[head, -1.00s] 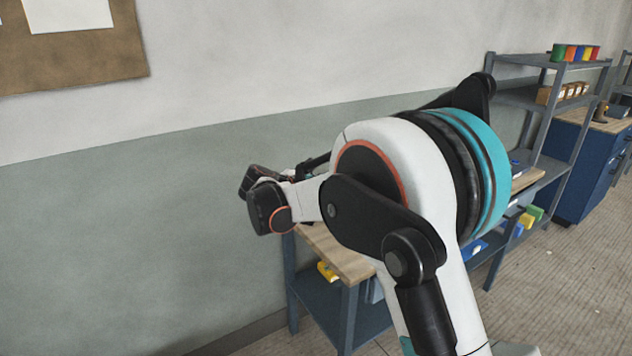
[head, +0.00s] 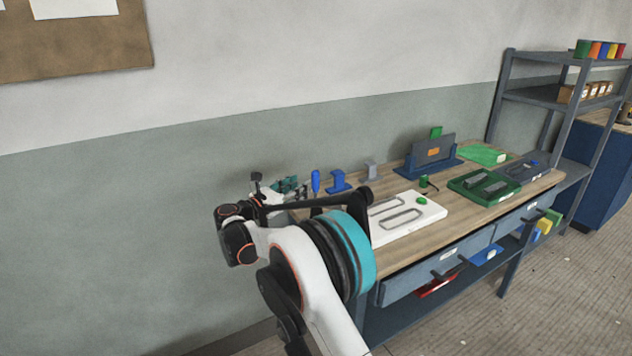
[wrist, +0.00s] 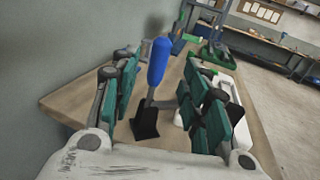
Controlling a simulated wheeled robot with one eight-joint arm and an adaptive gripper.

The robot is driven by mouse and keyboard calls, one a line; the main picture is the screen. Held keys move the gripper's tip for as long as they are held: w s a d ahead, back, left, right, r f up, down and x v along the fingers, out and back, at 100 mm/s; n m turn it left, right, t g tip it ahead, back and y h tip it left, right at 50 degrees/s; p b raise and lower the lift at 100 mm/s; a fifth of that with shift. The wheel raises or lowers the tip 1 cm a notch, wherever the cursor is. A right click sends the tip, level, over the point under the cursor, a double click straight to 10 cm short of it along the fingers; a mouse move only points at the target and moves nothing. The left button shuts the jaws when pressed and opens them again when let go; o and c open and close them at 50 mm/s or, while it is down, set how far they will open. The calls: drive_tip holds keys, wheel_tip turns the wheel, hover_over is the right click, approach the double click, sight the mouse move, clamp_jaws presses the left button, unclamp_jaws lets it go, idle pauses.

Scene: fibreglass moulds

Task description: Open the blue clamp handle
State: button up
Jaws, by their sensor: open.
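The blue clamp handle (wrist: 159,62) stands upright in the wrist view on a small black and grey clamp base (wrist: 145,124) on the wooden bench. In the head view the handle (head: 315,182) shows at the bench's left part, just right of my gripper (head: 291,187). My gripper (wrist: 160,78) is open, with its green-padded fingers to the left and right of the handle in the wrist view. The handle appears between the fingers, with visible gaps on both sides. Whether it is fully between the fingertips or beyond them, I cannot tell. In the head view my arm hides the clamp base.
On the bench (head: 468,222) stand a blue bracket (head: 338,181), a grey bracket (head: 370,172), a white mould plate (head: 435,208), a green tray (head: 462,184) and a dark blue stand (head: 405,168). The wall (head: 120,240) is close behind. A shelf (head: 535,97) stands right.

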sight(313, 178)
drive_tip(key=b+x, duration=0.2)
drive_tip(key=x, duration=0.6)
drive_tip(key=shift+w+d, duration=0.15)
drive_tip(key=shift+d, duration=0.05)
clamp_jaws()
